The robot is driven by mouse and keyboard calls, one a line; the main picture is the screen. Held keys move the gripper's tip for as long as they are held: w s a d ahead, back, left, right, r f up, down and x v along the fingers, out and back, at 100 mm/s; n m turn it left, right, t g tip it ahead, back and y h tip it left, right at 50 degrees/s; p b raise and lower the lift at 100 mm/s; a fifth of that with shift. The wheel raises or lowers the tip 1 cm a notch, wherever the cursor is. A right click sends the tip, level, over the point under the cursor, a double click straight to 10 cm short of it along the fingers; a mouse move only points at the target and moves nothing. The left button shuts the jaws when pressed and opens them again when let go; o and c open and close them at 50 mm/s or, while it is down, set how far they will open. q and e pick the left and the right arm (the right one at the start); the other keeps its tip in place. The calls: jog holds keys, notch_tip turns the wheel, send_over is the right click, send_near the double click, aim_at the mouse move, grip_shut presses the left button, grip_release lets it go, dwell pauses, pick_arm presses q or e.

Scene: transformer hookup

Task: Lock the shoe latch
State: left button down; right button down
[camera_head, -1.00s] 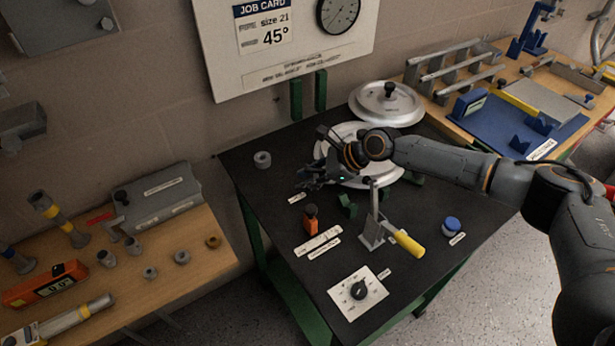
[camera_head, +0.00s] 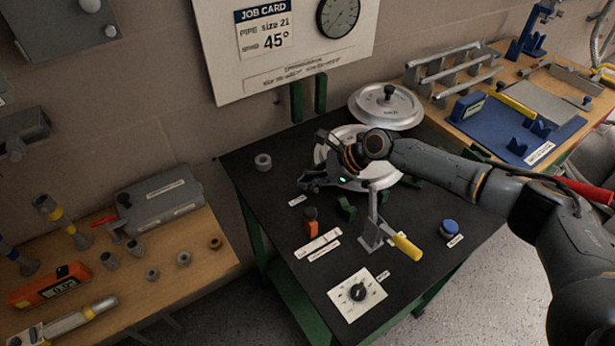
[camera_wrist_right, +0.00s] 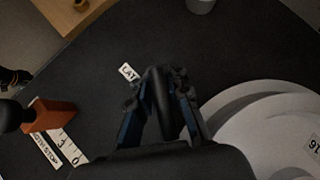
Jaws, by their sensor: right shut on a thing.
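My right gripper (camera_head: 311,181) is at the left side of the bender's round grey disc (camera_head: 338,137) on the black table. In the right wrist view its two fingers (camera_wrist_right: 158,92) are shut on a dark, narrow piece (camera_wrist_right: 161,92), which I take to be the shoe latch. A small white label (camera_wrist_right: 128,72), partly readable as "LAT", lies just beyond the fingertips. The gripper and wrist hide most of the latch in the head view. My left gripper is in neither view.
A grey ring (camera_head: 263,161) sits at the back left. The black table's left part is mostly clear.

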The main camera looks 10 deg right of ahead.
jog(key=shift+s+n+g+p, duration=0.1)
jog(key=shift+n+g+p, duration=0.3)
jog(key=shift+n, duration=0.2)
jog(key=shift+n+g, duration=0.3)
jog(key=shift+s+f+n+g+y+b, duration=0.2)
jog(key=shift+n+g+y+b, duration=0.1)
jog(key=shift+n+g+b, duration=0.65)
jog(key=shift+s+r+n+g+b, duration=0.1)
jog(key=shift+s+n+g+b, duration=0.1)
jog(key=shift+n+g+b, duration=0.45)
jog(key=shift+s+n+g+b, duration=0.15)
jog(key=shift+n+g, duration=0.15)
jog(key=shift+n, duration=0.6)
jog(key=c, duration=1.4)
grip_release()
